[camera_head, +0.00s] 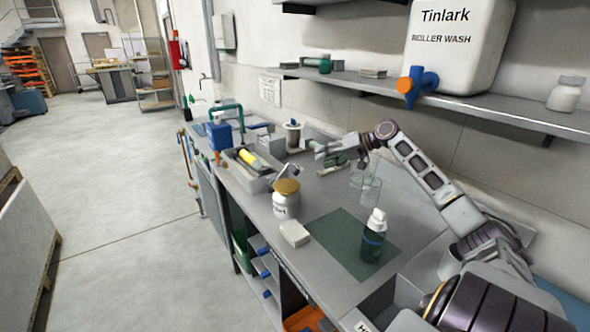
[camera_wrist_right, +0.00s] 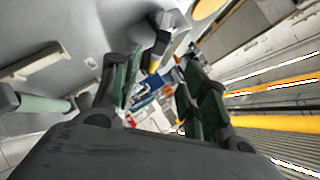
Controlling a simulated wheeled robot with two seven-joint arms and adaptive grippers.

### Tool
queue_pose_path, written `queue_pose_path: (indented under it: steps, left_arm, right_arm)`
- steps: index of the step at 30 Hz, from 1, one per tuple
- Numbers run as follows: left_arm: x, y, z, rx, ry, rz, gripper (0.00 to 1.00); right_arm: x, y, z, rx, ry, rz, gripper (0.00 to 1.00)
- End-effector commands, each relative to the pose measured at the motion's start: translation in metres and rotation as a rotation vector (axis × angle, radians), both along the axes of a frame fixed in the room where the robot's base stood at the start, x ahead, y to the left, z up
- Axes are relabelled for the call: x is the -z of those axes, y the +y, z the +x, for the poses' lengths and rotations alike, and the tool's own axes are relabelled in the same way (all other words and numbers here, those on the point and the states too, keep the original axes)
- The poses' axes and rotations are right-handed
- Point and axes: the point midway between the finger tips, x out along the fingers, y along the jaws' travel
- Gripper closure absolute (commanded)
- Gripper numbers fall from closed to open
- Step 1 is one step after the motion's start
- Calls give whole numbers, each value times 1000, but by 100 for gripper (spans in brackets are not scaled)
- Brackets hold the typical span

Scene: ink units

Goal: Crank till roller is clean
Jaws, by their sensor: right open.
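A grey ink unit (camera_head: 255,183) stands on the bench left of centre in the head view. A roller with a yellow part (camera_head: 248,159) lies in it. A grey bar beside it (camera_head: 286,172) looks like the crank, partly hidden behind a gold-lidded jar (camera_head: 286,203). My right gripper (camera_head: 322,152) is above the bench, right of the unit and apart from it. In the right wrist view its green-padded fingers (camera_wrist_right: 160,75) are spread with nothing gripped between them. A small yellow and black piece (camera_wrist_right: 154,62) shows beyond them. My left gripper is not in view.
A dark green mat (camera_head: 340,245) holds a capped green bottle (camera_head: 372,245); a white block (camera_head: 294,233) lies left of it. Clear glassware (camera_head: 366,185) stands under my right arm. A shelf (camera_head: 500,106) with a large white container (camera_head: 458,45) overhangs the bench.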

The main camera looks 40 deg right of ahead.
Motion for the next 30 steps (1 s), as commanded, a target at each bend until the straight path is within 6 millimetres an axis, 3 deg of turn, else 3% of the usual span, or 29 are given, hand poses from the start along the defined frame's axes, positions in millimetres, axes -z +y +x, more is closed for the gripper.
queue_pose_path:
  steps: [30]
  left_arm:
    - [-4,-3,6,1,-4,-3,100]
  right_arm:
    - [28,24,43,0,-1,1,55]
